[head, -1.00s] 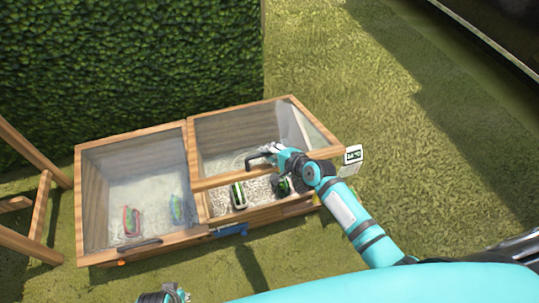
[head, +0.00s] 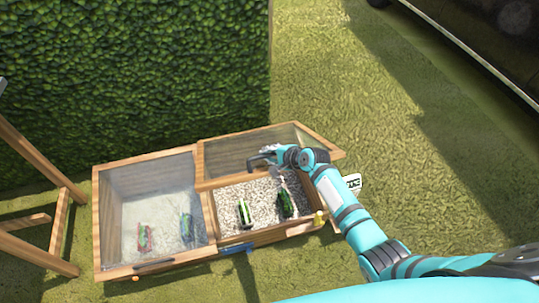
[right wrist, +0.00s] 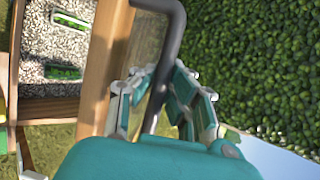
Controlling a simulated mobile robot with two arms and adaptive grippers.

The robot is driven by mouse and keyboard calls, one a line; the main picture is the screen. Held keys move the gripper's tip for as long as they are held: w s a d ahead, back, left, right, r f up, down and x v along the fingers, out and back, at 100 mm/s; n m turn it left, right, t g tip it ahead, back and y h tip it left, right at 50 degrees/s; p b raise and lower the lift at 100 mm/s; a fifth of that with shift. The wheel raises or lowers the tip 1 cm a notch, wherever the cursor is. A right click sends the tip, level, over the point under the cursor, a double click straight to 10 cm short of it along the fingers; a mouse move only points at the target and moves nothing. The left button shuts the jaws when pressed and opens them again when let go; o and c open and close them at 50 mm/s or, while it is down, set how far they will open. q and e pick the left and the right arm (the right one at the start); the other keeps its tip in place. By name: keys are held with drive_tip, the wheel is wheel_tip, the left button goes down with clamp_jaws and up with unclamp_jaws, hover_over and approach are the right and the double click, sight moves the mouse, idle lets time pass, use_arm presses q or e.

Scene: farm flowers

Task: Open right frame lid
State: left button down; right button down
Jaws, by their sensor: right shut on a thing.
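The cold frame is a wooden box with two glazed lids. The right frame lid (head: 240,152) is tilted up, its front edge raised well above the gravel bed (head: 264,187). My right gripper (head: 268,163) is shut on the dark handle (head: 256,162) at that edge. In the right wrist view the gripper (right wrist: 155,100) closes around the curved dark handle (right wrist: 172,35), beside the lid's wooden rail (right wrist: 108,65). The left frame lid (head: 150,205) is down, with its own dark handle (head: 160,264) at the front. My left gripper is not in view.
Two green-and-white packs (head: 244,213) (head: 285,203) lie on the gravel. More colourful packs (head: 145,238) show under the left lid. A hedge (head: 130,70) stands behind, a wooden stand (head: 40,215) at left. Grass (head: 430,190) at right is open.

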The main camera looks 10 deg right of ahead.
drive_tip(key=shift+w+d+r+p, duration=0.2)
drive_tip(key=shift+w+r+p, duration=0.1)
drive_tip(key=shift+w+r, duration=0.5)
drive_tip(key=shift+w+a+r+p, duration=0.1)
drive_tip(key=shift+w+r+p, duration=0.4)
drive_tip(key=shift+w+r, duration=0.65)
drive_tip(key=c, duration=1.3)
unclamp_jaws()
drive_tip(key=shift+s+r, duration=0.1)
drive_tip(key=shift+s, duration=0.05)
drive_tip(key=v, duration=1.2)
